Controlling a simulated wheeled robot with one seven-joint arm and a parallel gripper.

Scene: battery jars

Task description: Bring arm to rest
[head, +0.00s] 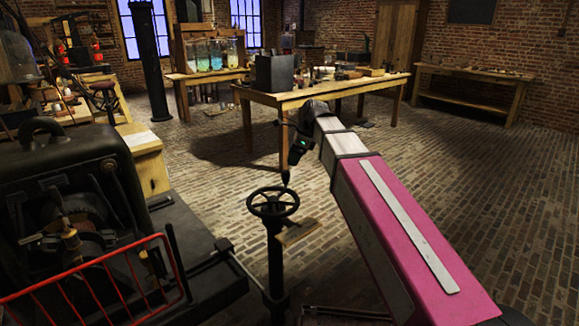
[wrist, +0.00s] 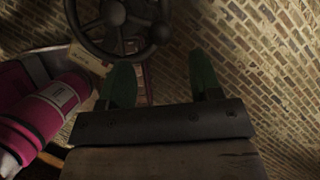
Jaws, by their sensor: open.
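My arm (head: 400,225), pink and white, reaches forward from the lower right in the head view. It ends in a dark wrist that bends down. My gripper (head: 286,176) hangs there, small and dark, close above the black handwheel (head: 273,203) in the picture. In the wrist view my gripper (wrist: 162,78) shows two green fingers spread apart with nothing between them. The handwheel (wrist: 116,14) shows at the top there, beyond the left finger. I cannot tell the exact gap between them.
A dark machine (head: 65,210) with a red rail (head: 95,280) fills the left. A wooden table (head: 300,97) with bottles and a dark box (head: 275,73) stands ahead. A workbench (head: 470,80) lines the right wall. The brick floor (head: 480,180) at right is clear.

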